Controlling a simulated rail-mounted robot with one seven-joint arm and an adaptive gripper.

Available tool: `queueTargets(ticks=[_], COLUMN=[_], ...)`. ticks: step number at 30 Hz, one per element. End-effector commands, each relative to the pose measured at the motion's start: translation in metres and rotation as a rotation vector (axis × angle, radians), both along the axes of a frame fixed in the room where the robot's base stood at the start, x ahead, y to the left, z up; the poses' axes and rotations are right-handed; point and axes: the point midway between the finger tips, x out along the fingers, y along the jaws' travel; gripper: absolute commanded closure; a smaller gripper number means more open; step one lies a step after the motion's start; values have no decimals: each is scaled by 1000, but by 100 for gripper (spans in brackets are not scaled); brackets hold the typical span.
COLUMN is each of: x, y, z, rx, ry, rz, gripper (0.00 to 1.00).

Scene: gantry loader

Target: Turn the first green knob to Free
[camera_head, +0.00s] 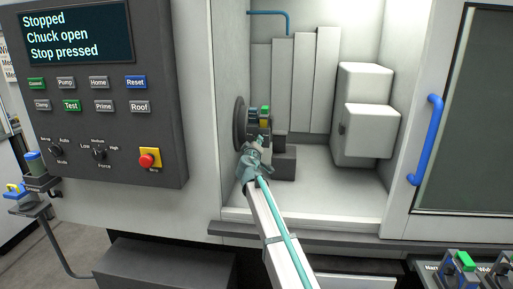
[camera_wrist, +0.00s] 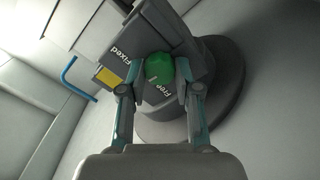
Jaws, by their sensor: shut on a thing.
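The green knob (camera_wrist: 159,67) sits on a dark grey block (camera_wrist: 150,40) of the chuck (camera_wrist: 228,85), marked "Fixed" and "Free". My gripper (camera_wrist: 158,80) is shut on the knob, one finger on each side. The "Free" label lies just below the knob between the fingers, and "Fixed" is above it to the left. I cannot tell where the knob points. In the head view my gripper (camera_head: 260,142) reaches the front of the round chuck (camera_head: 240,122); a green and yellow part (camera_head: 265,110) shows just above it.
The control panel (camera_head: 100,90) on the left reads "Stopped", "Chuck open", "Stop pressed". A white block unit (camera_head: 365,115) stands right of the chuck inside the machine. The door with a blue handle (camera_head: 427,140) is at the right. A blue pipe (camera_wrist: 75,75) runs along the wall.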

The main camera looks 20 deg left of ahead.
Motion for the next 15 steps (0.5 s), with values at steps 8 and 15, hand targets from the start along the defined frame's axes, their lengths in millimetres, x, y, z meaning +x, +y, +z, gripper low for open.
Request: queueTargets(ticks=[8,15], x=[0,0], y=[1,1], z=[-1,0], rx=[-255,-475], ry=[-68,-125], rz=[1,1], gripper=[100,100])
